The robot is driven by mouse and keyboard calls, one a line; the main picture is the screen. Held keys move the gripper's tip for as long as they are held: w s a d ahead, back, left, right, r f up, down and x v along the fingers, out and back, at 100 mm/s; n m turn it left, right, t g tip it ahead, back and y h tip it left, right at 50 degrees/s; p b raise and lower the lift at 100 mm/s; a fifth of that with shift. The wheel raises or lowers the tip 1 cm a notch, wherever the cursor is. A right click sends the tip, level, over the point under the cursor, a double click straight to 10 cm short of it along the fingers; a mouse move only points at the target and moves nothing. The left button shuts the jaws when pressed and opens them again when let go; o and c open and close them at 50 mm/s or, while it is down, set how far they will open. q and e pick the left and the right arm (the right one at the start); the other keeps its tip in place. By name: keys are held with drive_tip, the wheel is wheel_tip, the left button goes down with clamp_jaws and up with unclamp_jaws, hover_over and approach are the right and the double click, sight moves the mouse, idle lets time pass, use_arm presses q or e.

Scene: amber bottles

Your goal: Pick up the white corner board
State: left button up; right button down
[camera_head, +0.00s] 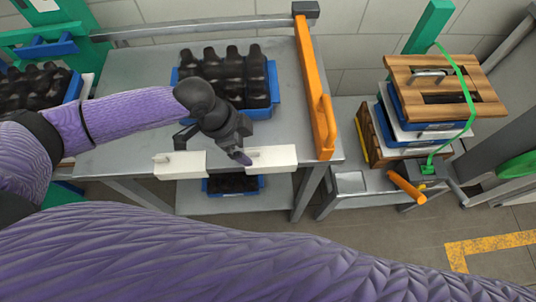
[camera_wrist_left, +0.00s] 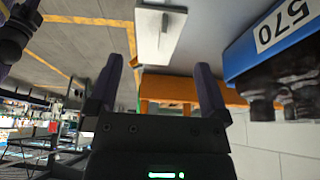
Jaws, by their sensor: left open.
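Two white boards sit along the front edge of the grey table in the head view: the left white board (camera_head: 180,165) and the right white board (camera_head: 274,158). Each has a small upright tab. My left gripper (camera_head: 241,157) is at the left end of the right board; whether it touches cannot be told in the head view. In the left wrist view, a white board (camera_wrist_left: 160,38) with a small bracket lies ahead of the open, empty jaws (camera_wrist_left: 157,66), apart from the fingers. My right gripper is not in view.
A blue crate (camera_head: 276,88) of dark bottles stands on the grey table (camera_head: 130,130). An orange rail (camera_head: 316,90) bounds the table's right side. A lower shelf holds another crate (camera_head: 247,192). A cart with a wooden-topped stack (camera_head: 400,75) stands at right.

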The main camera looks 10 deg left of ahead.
sight(257, 157)
use_arm(q)
drive_tip(key=x, duration=0.3)
drive_tip(key=b+x, duration=0.1)
drive_tip(key=x, duration=0.1)
drive_tip(key=shift+s+a+f, duration=0.15)
drive_tip(key=shift+s+f, duration=0.05)
drive_tip(key=shift+f, duration=0.05)
drive_tip(key=c, duration=1.1)
drive_tip(key=shift+r, duration=0.15)
